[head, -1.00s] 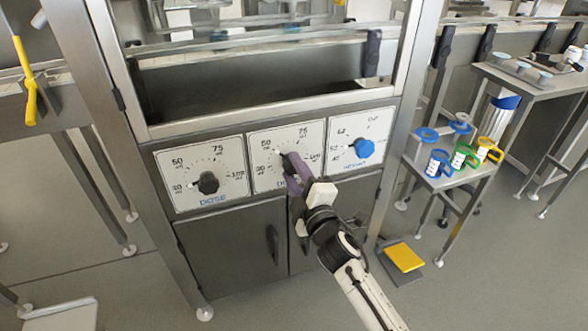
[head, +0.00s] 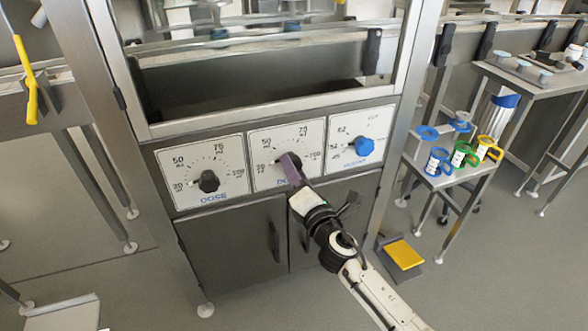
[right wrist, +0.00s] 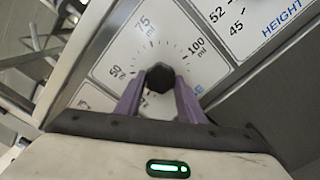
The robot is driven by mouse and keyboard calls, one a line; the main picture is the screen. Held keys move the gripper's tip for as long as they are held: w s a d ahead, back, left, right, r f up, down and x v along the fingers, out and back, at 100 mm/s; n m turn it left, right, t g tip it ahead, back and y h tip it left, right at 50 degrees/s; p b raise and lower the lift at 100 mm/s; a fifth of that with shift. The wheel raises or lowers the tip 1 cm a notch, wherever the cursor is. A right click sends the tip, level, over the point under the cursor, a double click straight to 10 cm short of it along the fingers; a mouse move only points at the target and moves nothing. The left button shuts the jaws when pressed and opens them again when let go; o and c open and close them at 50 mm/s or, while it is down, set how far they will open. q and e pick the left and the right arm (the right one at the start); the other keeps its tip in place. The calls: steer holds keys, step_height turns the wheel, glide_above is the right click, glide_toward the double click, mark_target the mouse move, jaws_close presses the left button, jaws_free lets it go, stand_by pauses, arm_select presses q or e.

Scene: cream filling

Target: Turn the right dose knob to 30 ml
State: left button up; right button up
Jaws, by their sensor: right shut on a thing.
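The right dose dial plate (head: 257,142) is the middle one of three on the machine front, with marks from 30 to 100 ml. My right gripper (head: 287,162) has purple fingers and covers most of its knob in the head view. In the right wrist view, the dark right dose knob (right wrist: 160,77) sits between the two fingers of the gripper (right wrist: 160,92), which is shut on it. I cannot clearly tell which mark the knob's pointer is at. My left gripper is not in view.
The left dose knob (head: 208,181) is to the left and the blue height knob (head: 364,147) to the right. Cabinet doors (head: 240,250) lie below the dials. A small side table with blue, green and yellow cups (head: 463,155) stands at the right. A yellow pedal (head: 404,254) is on the floor.

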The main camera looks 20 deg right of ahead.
steer(key=shift+n, duration=0.8)
steer(key=o, duration=1)
steer(key=shift+o, duration=0.2)
steer(key=s, duration=1)
steer(key=shift+s+d+p, duration=0.15)
steer(key=shift+d+p, duration=0.1)
steer(key=shift+p, duration=0.05)
